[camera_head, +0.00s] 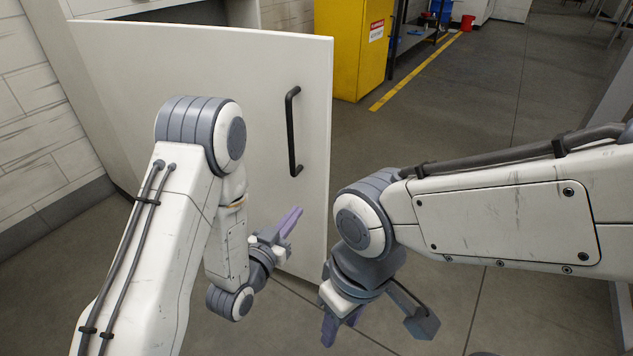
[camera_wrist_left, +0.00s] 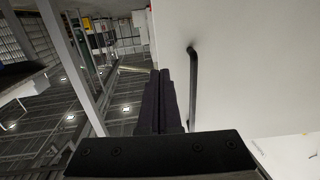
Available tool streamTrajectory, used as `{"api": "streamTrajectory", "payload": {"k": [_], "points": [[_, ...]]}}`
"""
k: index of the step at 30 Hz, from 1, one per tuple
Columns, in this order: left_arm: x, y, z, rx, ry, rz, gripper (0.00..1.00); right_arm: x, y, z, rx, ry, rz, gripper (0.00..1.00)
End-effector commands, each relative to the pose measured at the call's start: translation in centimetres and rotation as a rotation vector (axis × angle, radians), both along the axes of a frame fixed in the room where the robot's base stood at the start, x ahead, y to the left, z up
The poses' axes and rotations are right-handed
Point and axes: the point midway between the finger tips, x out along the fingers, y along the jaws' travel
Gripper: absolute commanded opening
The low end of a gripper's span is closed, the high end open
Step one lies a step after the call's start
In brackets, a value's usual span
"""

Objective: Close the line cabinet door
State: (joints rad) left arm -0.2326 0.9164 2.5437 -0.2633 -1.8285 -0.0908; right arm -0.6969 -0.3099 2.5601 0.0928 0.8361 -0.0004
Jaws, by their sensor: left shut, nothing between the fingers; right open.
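The white cabinet door (camera_head: 230,90) stands open in the head view, swung out from the white cabinet (camera_head: 95,110) behind it at the left. A black bar handle (camera_head: 291,132) is mounted upright near the door's free edge. My left gripper (camera_head: 291,222) is shut and empty, in front of the lower part of the door, below the handle. In the left wrist view its closed fingers (camera_wrist_left: 160,100) point along the door face (camera_wrist_left: 250,70), beside the handle (camera_wrist_left: 193,90); I cannot tell whether they touch the door. My right gripper (camera_head: 378,335) is open and empty, low, to the right of the door.
A yellow cabinet (camera_head: 349,45) with a warning label stands behind the door. A yellow floor line (camera_head: 415,72) runs beside it. A red bucket (camera_head: 467,23) is far back. The grey floor (camera_head: 480,110) right of the door is clear. A white brick wall (camera_head: 35,110) is at the left.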

Motion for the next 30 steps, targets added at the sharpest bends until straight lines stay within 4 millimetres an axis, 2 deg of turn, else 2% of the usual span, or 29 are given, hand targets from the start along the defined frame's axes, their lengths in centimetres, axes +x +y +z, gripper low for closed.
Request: {"api": "streamTrajectory", "payload": {"k": [4,8,21,25,30], "points": [[0.0,0.4,0.2,-0.029,-0.037,0.009,0.0,0.0,0.0,-0.1,0.0,0.0,0.0,0.46],[1.2,-0.2,0.3,-0.033,-0.045,0.008,0.0,0.0,0.0,-0.1,0.0,0.0,0.0,0.46],[9.2,-4.3,0.3,-0.033,-0.045,0.009,0.0,0.0,0.0,-0.7,0.0,0.0,0.0,0.46],[10.9,-5.2,0.3,-0.032,-0.043,0.01,0.0,0.0,0.0,-1.0,0.0,0.0,0.0,0.46],[12.0,-5.8,0.3,-0.031,-0.041,0.01,0.0,0.0,0.0,-1.2,0.0,0.0,0.0,0.46]]}}
